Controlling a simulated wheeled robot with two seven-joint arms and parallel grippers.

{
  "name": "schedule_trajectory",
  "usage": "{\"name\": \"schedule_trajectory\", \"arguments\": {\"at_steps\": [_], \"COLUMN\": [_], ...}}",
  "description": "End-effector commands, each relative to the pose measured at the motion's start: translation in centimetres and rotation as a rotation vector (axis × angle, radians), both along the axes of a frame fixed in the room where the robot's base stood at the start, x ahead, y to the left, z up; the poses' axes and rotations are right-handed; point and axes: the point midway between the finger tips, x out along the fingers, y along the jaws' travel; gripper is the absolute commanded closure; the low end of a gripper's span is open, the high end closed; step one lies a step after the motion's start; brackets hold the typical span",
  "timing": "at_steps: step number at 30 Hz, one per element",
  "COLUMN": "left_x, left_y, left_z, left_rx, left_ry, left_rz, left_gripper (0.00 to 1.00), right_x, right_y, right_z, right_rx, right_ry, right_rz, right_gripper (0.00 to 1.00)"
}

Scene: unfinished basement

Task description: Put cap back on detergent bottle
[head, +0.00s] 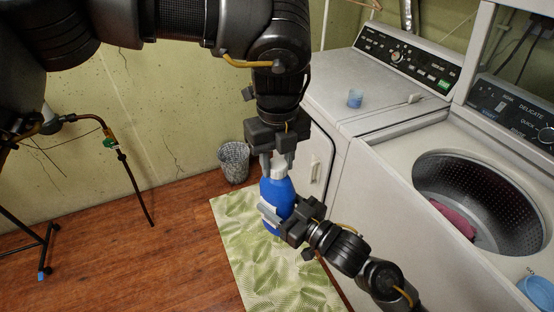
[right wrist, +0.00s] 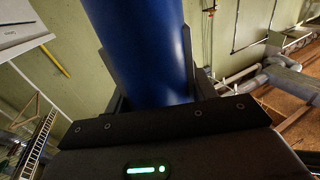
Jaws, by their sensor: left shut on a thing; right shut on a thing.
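The detergent bottle (head: 276,190) is blue and upright, held in the air in front of the washing machines in the head view. My right gripper (head: 277,215) is shut on its body from the right and below. The right wrist view shows the blue bottle (right wrist: 140,45) between that gripper's two fingers (right wrist: 155,85). My left gripper (head: 278,160) points down from above and is shut on the white cap (head: 280,171) at the bottle's top. The fingers partly cover the cap. I cannot tell whether the cap is seated on the neck or just above it.
A white machine (head: 330,85) with a small blue cup (head: 355,98) on top stands behind. An open washer (head: 400,150) is at right, with a blue tub (head: 540,292) at its edge. A wire basket (head: 234,163) and a green leaf-patterned mat (head: 245,235) are on the wooden floor.

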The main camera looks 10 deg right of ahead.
Motion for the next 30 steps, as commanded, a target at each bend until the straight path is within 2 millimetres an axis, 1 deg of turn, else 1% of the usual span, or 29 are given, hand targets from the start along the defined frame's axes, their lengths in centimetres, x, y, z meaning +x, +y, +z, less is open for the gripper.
{"name": "schedule_trajectory", "arguments": {"at_steps": [5,6,11,19,22,26,30], "left_x": [0.0,0.0,0.0,0.0,0.1,0.1,0.1], "left_y": [0.0,0.0,0.0,0.0,0.0,-0.1,-0.1], "left_z": [0.0,0.0,0.0,0.1,0.6,2.4,5.3], "left_rx": [0.0,0.0,0.0,0.0,0.0,-0.002,-0.002], "left_ry": [0.0,0.0,0.0,0.0,-0.002,-0.004,-0.005], "left_rz": [-0.005,-0.005,-0.005,-0.005,-0.005,-0.005,-0.003], "left_gripper": [0.93,0.62,0.41,0.4,0.4,0.4,0.4], "right_x": [0.0,0.0,0.0,0.0,0.0,0.0,0.0], "right_y": [0.0,0.0,0.0,0.0,0.0,0.0,0.0], "right_z": [0.1,0.1,0.1,0.2,0.2,0.2,0.2], "right_rx": [0.002,0.002,0.002,0.003,0.003,0.003,0.003], "right_ry": [-0.004,-0.004,-0.004,-0.003,-0.003,-0.003,-0.003], "right_rz": [0.0,0.0,0.0,0.0,0.0,0.0,0.0], "right_gripper": [1.0,1.0,1.0,1.0,1.0,1.0,1.0]}}
